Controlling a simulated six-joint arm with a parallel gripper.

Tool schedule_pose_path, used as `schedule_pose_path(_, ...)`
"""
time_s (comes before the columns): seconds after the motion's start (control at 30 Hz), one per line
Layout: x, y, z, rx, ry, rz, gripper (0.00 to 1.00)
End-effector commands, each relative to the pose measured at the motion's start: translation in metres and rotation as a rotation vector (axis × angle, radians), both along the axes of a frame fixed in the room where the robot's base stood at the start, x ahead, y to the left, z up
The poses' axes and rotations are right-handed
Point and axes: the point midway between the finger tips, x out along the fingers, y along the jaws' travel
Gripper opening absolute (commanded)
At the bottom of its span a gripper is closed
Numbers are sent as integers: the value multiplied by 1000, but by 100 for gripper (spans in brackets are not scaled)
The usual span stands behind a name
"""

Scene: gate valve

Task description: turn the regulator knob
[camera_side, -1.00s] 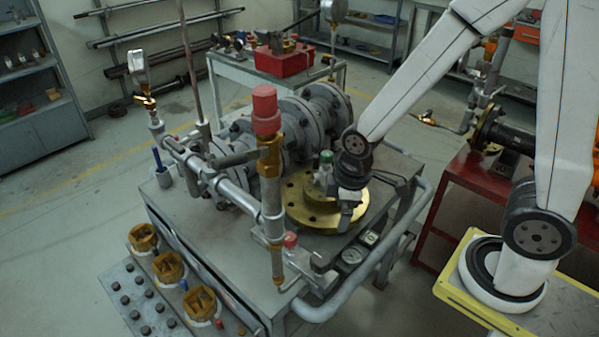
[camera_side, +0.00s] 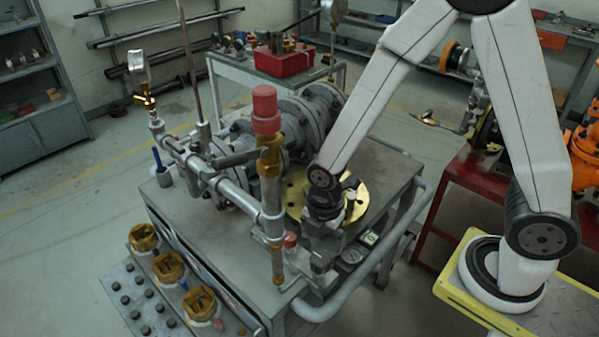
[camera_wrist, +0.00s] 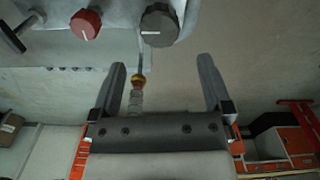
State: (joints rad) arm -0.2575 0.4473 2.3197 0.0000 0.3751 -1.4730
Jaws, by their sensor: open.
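Two round knobs show at the top of the camera_wrist view: a dark grey one with a white line (camera_wrist: 158,27) and, to its left, a smaller red one with a white line (camera_wrist: 86,24). I cannot tell which is the regulator knob. The red knob also shows low at the front of the bench in the side view (camera_side: 291,240). My gripper (camera_wrist: 161,63) is open and empty, its two fingers spread below the dark knob in the wrist picture and apart from it. In the side view, my wrist hangs over the front of the bench; the fingertips are hard to make out.
A vertical pipe with a red cap (camera_side: 266,108) stands just left of my wrist. A brass flange (camera_side: 357,205) lies partly hidden behind it. Grey floor is open at left.

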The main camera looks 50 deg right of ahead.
Motion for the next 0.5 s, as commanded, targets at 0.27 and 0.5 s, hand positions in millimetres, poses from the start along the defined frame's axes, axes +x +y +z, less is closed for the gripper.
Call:
schedule_pose_path(0.27,0,0,-9,0,3,-2,100)
schedule_pose_path(0.5,-1,0,-27,0,3,-3,100)
